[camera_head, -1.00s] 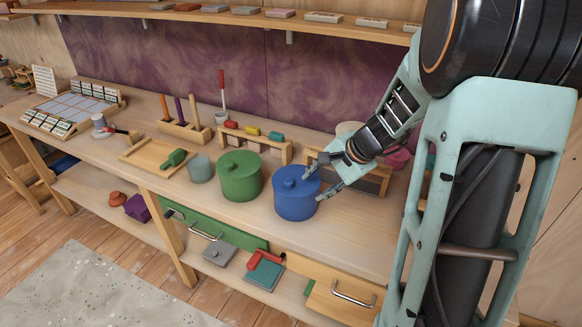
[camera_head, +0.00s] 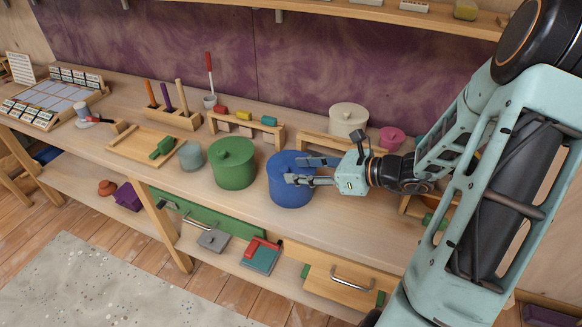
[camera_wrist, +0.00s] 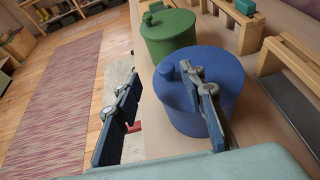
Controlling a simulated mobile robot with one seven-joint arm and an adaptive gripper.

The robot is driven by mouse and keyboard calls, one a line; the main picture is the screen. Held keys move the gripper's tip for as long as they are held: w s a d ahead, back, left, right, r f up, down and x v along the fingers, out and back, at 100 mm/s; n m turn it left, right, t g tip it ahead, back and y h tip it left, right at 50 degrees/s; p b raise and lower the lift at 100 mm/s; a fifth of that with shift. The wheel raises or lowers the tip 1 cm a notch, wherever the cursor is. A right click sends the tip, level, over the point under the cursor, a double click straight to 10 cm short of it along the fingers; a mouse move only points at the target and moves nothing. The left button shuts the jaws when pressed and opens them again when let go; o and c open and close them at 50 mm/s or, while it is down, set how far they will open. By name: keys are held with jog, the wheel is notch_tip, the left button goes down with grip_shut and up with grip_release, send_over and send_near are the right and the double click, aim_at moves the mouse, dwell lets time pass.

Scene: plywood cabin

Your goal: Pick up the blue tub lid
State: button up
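The blue tub (camera_head: 290,195) stands upright on the bench with its blue lid (camera_wrist: 222,68) on top. In the wrist view my gripper (camera_wrist: 160,80) is open, with a wide gap between the fingers. One finger overlaps the tub and the other appears left of it. I cannot tell whether either finger touches the lid.
A green lidded tub (camera_head: 232,165) stands close on the left, with a grey-green cup (camera_head: 190,157) beyond it. A wooden block rack (camera_head: 246,127) is behind. A cream tub (camera_head: 348,120) and a pink tub (camera_head: 391,139) stand behind my arm. Bare bench lies in front.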

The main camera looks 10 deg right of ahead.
aim_at(286, 169)
jog(key=shift+w+d+x, duration=0.1)
jog(key=shift+x, duration=0.9)
jog(key=shift+w+d+x, duration=0.1)
jog(key=shift+x, duration=0.85)
jog(key=shift+w+d+x, duration=0.1)
jog(key=shift+d+x, duration=0.05)
jog(key=shift+x, duration=0.85)
jog(key=shift+f, duration=0.15)
jog(key=shift+c, duration=0.5)
grip_shut()
